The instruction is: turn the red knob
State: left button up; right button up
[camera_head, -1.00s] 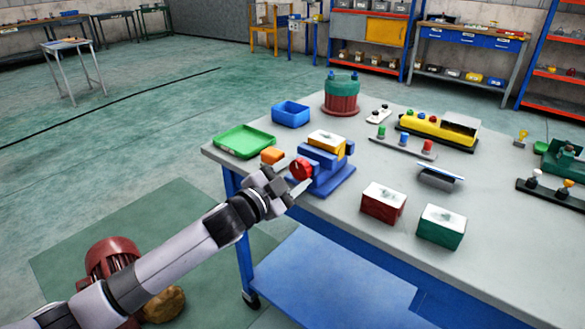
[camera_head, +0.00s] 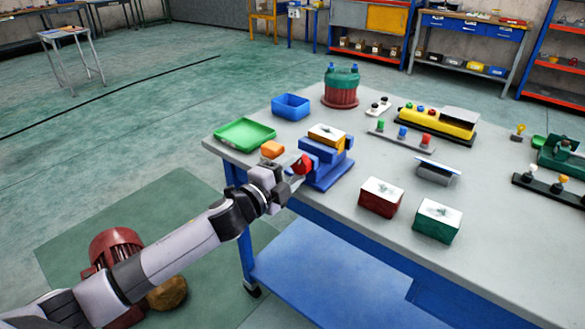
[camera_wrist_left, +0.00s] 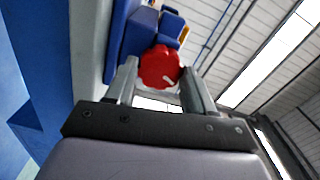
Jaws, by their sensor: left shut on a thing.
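The red knob (camera_head: 302,165) is on the front of a blue fixture (camera_head: 325,172) near the table's left front corner. In the left wrist view the round, lobed red knob (camera_wrist_left: 159,67) has a white mark at its lower right. My left gripper (camera_head: 292,174) reaches in from the left and is at the knob. In the wrist view the fingers of my left gripper (camera_wrist_left: 160,80) stand on either side of the knob, shut on it. A box with an orange side and white top (camera_head: 327,135) sits on the fixture. My right gripper is not in view.
A green tray (camera_head: 244,134), an orange block (camera_head: 272,149) and a blue bin (camera_head: 291,107) lie near the fixture. A red box (camera_head: 380,198) and a green box (camera_head: 437,221) stand to its right. Bare grey tabletop lies between.

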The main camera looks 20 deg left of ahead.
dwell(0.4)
pick_arm(q)
jog(key=o, duration=1)
jog(key=shift+o, duration=0.2)
jog(key=v, duration=0.7)
jog(key=shift+s, duration=0.1)
jog(key=s+f+n+g+y+p, duration=0.3)
jog(key=s+f+n+g, duration=0.3)
jog(key=s+f+n, duration=1.1)
jog(key=s+d+f+y, duration=0.1)
jog(key=s+f, duration=0.3)
jog(key=s, duration=0.3)
jog(key=shift+s+n+g, duration=0.3)
